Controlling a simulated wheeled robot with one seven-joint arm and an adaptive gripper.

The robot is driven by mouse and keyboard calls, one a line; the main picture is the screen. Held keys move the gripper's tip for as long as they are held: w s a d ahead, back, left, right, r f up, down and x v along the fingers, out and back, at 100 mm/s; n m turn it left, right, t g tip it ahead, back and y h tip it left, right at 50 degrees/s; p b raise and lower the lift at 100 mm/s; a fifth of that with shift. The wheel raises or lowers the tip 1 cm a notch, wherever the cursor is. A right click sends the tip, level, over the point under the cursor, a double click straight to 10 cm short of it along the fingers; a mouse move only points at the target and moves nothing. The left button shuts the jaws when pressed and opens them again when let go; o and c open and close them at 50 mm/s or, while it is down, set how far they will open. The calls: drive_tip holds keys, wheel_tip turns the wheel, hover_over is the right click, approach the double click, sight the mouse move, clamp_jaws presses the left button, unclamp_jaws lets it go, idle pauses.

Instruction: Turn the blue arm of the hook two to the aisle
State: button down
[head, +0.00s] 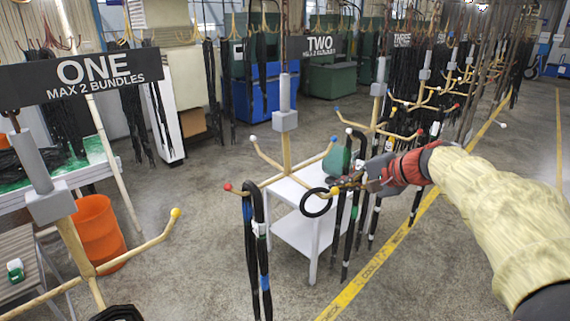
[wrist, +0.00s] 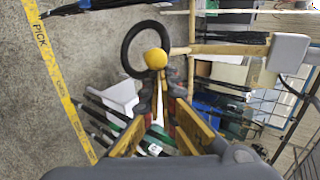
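The hook two post (head: 285,121) hangs at the left end of the sign TWO (head: 319,46). Its blue-tipped arm (head: 333,139) points back and right. Its other tips are white, red and yellow. The yellow tip (head: 335,190) points to the front right; it also shows in the wrist view (wrist: 155,59). A black ring (head: 317,211) hangs at the yellow arm, and it shows behind the yellow ball in the wrist view (wrist: 127,48). My gripper (head: 348,183) is right beside the yellow tip. Its fingers (wrist: 161,88) look apart, just short of the ball; contact is unclear.
Black hoses (head: 258,250) hang from the red arm. A white table (head: 296,236) stands under the hook. More hooks with hoses stand behind my gripper. The yellow aisle line (head: 385,254) runs at right, with clear floor beyond. An orange bin (head: 97,232) stands left.

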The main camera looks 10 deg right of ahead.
sight(334, 191)
drive_tip(key=shift+s+a, duration=0.6)
drive_tip(key=shift+a, duration=0.3)
drive_tip(key=shift+s+a, duration=0.6)
drive_tip(key=shift+a, duration=0.3)
drive_tip(key=a, duration=1.9)
drive_tip(key=shift+w+a+p, duration=0.15)
drive_tip(key=shift+w+p, duration=0.05)
drive_tip(key=shift+p, duration=0.15)
drive_tip(key=shift+d+r+p, duration=2.1)
drive_tip(key=shift+r, duration=2.4)
drive_tip(key=s+d+b, duration=0.5)
drive_tip(key=s+d, duration=0.2)
drive_tip(key=s, duration=0.3)
drive_tip(key=shift+s, duration=0.2)
